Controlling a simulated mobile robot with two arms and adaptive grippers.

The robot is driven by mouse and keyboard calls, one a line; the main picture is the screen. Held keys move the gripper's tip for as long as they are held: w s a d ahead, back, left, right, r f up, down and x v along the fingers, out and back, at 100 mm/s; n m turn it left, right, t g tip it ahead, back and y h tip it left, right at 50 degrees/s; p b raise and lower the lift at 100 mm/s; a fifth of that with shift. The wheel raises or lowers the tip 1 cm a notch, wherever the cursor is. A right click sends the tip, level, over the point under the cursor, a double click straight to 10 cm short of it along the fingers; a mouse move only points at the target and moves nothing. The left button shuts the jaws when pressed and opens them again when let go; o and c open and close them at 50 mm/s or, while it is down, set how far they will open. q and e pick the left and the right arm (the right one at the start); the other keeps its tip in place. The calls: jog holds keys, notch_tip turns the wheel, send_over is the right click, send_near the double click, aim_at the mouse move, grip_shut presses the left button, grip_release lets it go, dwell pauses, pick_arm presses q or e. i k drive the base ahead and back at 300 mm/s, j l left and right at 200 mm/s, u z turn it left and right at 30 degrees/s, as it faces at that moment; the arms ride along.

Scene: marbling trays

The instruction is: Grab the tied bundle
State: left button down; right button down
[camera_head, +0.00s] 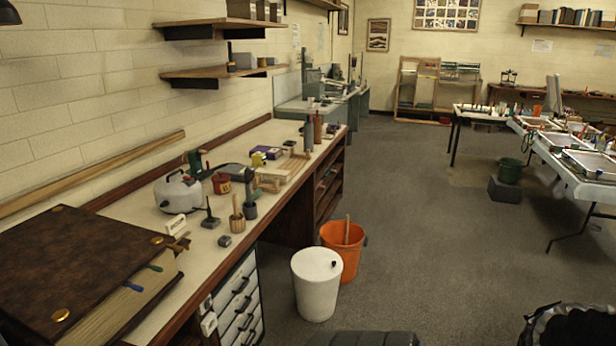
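I cannot make out a tied bundle for certain anywhere in the head view. Small items crowd the long workbench (165,225) on the left, and some are too small to identify.
A large brown book (75,262) lies on the near bench. A white bin (317,285) and an orange bucket (345,252) stand on the floor beside it. A black-lined bin (568,326) is at lower right. Tray tables (578,185) stand right. The middle floor is clear.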

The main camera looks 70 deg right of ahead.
aim_at(267, 175)
jog(key=z, duration=2.2)
jog(key=i+l+z, duration=0.2)
jog(key=i+z, duration=0.15)
jog(key=i, duration=0.5)
jog(key=i+z, duration=0.3)
jog(key=i, duration=0.55)
jog(key=i+z, duration=0.35)
jog(key=i, duration=0.25)
jog(key=i+z, duration=0.3)
jog(key=i, duration=0.35)
jog(key=i+l+u, duration=0.1)
jog(key=i+u, duration=0.2)
jog(key=i+l+u, duration=0.4)
jog(key=u, duration=0.3)
jog(key=i+l+u, duration=0.15)
jog(key=u, duration=0.3)
jog(key=i+l+u, duration=0.2)
jog(key=u, duration=0.2)
jog(key=i+l+u, duration=0.1)
jog(key=l+u, duration=0.15)
jog(key=u, duration=0.2)
jog(key=i+l+u, duration=0.1)
jog(key=l+u, duration=0.15)
jog(key=u, duration=0.15)
